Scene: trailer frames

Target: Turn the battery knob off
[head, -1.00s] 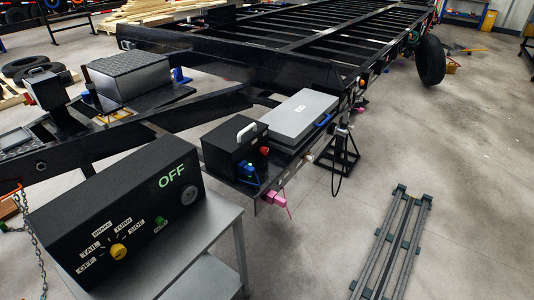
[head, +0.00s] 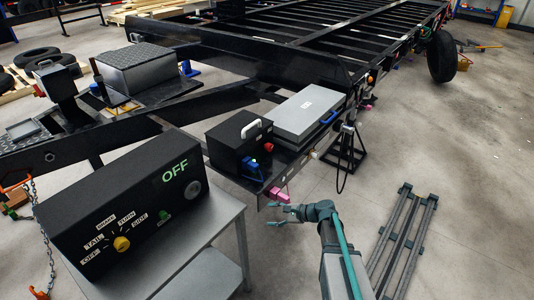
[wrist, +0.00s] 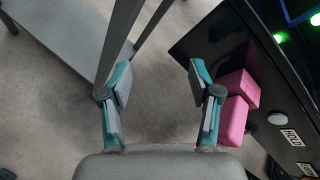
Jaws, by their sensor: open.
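A black box (head: 232,150) with a white handle stands on the trailer's front corner in the head view. A small red knob (head: 268,148) is on its right side; I cannot read its setting, nor tell for sure that it is the battery knob. Blue connectors (head: 252,168) and a green light are on the box's front. My gripper (head: 272,215) is open and empty, in front of and below the box, close to a pink block (head: 279,194). The wrist view shows the open fingers (wrist: 160,80) with the pink block (wrist: 236,105) beside the right finger. The red knob is not visible there.
A black control box (head: 122,210) with a yellow dial and a lit "OFF" sits on a grey table (head: 215,228) at left. A grey case (head: 308,110) lies right of the black box. A metal rack (head: 402,240) lies on the floor at right.

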